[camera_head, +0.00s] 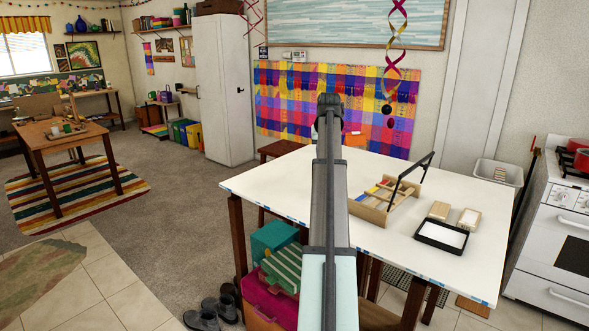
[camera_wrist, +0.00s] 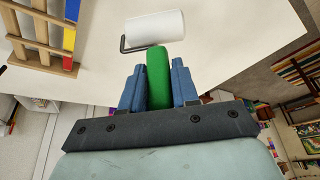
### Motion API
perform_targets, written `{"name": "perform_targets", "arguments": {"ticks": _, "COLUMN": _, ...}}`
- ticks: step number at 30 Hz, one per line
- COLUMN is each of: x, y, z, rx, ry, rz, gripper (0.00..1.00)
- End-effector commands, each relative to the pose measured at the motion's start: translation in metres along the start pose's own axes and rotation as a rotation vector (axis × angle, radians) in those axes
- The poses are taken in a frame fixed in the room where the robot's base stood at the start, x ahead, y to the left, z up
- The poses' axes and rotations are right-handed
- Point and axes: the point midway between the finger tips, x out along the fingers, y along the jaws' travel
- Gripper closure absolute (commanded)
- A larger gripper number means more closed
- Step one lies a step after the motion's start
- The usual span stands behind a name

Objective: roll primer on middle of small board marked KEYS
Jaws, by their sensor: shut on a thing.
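My gripper (camera_wrist: 158,88) has blue fingers closed on the green handle (camera_wrist: 158,72) of a paint roller. Its white sleeve (camera_wrist: 154,29) points away from the fingers, on a dark bent wire, and looks clean. In the head view my arm hides the gripper and roller. A black-rimmed tray (camera_head: 418,236) with a white inside lies at the table's right front. Two small tan pieces lie behind it, one plain-looking (camera_head: 438,210) and one with a white face (camera_head: 469,218). No KEYS lettering is readable, so I cannot tell which board is marked.
A wooden rack (camera_head: 370,213) with coloured strips and a dark raised bar stands on the white table (camera_head: 290,185), left of the tray. It also shows in the wrist view (camera_wrist: 45,48). The table's left part is clear. A stove (camera_head: 556,240) and grey bin (camera_head: 513,175) stand at right.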

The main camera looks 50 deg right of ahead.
Motion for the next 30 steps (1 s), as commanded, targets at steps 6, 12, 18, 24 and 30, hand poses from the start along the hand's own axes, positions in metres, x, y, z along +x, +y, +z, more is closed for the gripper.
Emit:
{"name": "perform_targets", "arguments": {"ticks": 6, "x": -0.032, "y": 0.083, "z": -0.026, "rx": 0.06, "ry": 0.001, "rz": 0.025, "gripper": 0.95}}
{"name": "perform_targets", "arguments": {"ticks": 12, "x": -0.063, "y": 0.156, "z": -0.038, "rx": 0.107, "ry": 0.001, "rz": 0.045, "gripper": 0.95}}
{"name": "perform_targets", "arguments": {"ticks": 18, "x": -0.092, "y": 0.23, "z": -0.042, "rx": 0.162, "ry": -0.001, "rz": 0.067, "gripper": 0.95}}
{"name": "perform_targets", "arguments": {"ticks": 24, "x": -0.116, "y": 0.306, "z": -0.038, "rx": 0.249, "ry": 0.0, "rz": 0.104, "gripper": 0.95}}
{"name": "perform_targets", "arguments": {"ticks": 30, "x": -0.122, "y": 0.384, "z": -0.021, "rx": 0.402, "ry": -0.003, "rz": 0.167, "gripper": 0.95}}
